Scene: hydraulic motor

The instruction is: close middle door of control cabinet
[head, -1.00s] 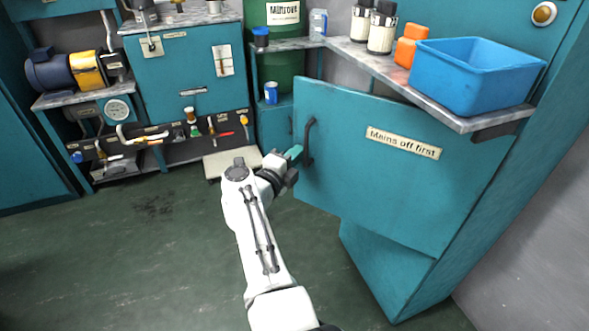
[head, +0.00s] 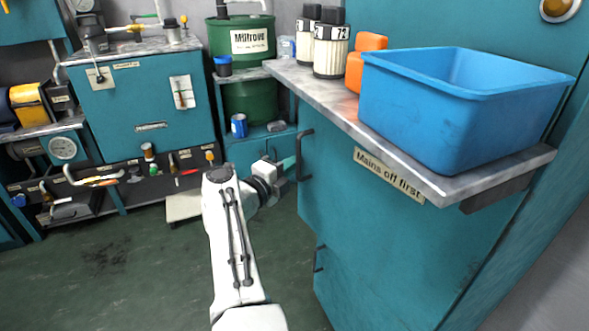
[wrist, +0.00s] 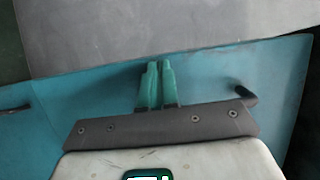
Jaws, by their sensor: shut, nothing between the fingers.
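The middle door (head: 345,215) of the teal control cabinet carries the label "Mains off first" (head: 388,177) and a dark bar handle (head: 304,156) near its left edge. It sits below the shelf, close to the cabinet front; I cannot tell whether it is fully shut. My gripper (head: 289,163) is just left of the handle, with its green fingers together and empty. In the wrist view the fingers (wrist: 156,84) point at the teal door panel (wrist: 95,88), and a dark handle (wrist: 245,94) shows to their right. Contact with the door cannot be made out.
A stone-topped shelf (head: 420,172) juts out above the door, holding a blue bin (head: 450,110), an orange container (head: 366,62) and dark-capped bottles (head: 331,45). A lower handle (head: 318,258) is below. Open green floor (head: 120,270) lies to the left.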

